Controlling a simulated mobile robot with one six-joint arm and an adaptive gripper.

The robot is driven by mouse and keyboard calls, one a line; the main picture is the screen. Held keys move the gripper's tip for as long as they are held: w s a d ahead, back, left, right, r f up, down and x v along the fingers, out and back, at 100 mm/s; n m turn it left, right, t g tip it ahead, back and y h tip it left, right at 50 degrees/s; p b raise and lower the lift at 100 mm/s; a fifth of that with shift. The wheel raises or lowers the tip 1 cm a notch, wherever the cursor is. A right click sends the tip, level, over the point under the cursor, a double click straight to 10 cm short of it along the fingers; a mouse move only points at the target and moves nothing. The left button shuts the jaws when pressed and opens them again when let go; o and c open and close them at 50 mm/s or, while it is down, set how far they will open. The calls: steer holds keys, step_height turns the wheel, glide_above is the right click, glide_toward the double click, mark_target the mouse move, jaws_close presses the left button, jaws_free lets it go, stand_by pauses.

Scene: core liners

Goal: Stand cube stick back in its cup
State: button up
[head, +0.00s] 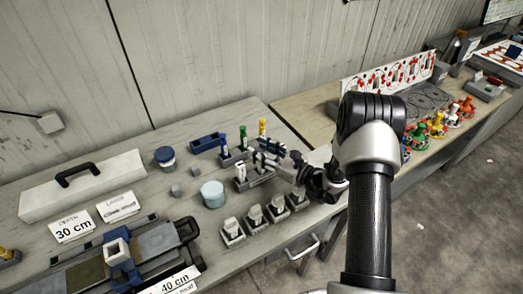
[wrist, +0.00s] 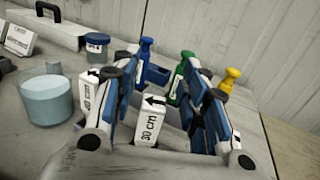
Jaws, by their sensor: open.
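My gripper (wrist: 163,82) is open. In the wrist view its blue-padded fingers stand to either side of a white square stick (wrist: 151,120) with black lettering and an arrow, and no firm contact shows. A second white lettered stick (wrist: 90,92) stands just outside the left finger. In the head view my gripper (head: 274,157) is over the middle row of small grey cups, hiding part of it. A white stick (head: 240,172) shows upright there, left of the gripper. I cannot tell which piece is the cube stick or which cup is its own.
Blue (wrist: 145,50), green (wrist: 181,80) and yellow (wrist: 229,78) topped sticks stand behind. A front row of white pieces in grey holders (head: 254,216) lies near the bench edge. A pale blue jar (head: 212,194) and a blue-lidded jar (head: 165,158) stand left.

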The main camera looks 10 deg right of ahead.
steer(key=shift+r+p, duration=0.35)
steer(key=shift+r, duration=0.2)
steer(key=p+v, duration=0.1)
steer(key=v, duration=1.1)
steer(key=s+a+r+n+g, duration=1.3)
steer(key=s+a+r+n, duration=0.1)
steer(key=a+r+n, duration=0.15)
steer(key=s+d+r+n+t+h, duration=0.2)
steer(key=s+d+r+n+h, duration=0.1)
steer(key=s+d+n+h, duration=0.1)
steer(key=s+d+r+n+t+h, duration=0.2)
steer(key=s+d+n+h, duration=0.2)
steer(key=s+n+h, duration=0.3)
steer(key=shift+s+r+n+h, duration=0.35)
steer(key=shift+s+n, duration=0.4)
steer(key=shift+s, duration=0.25)
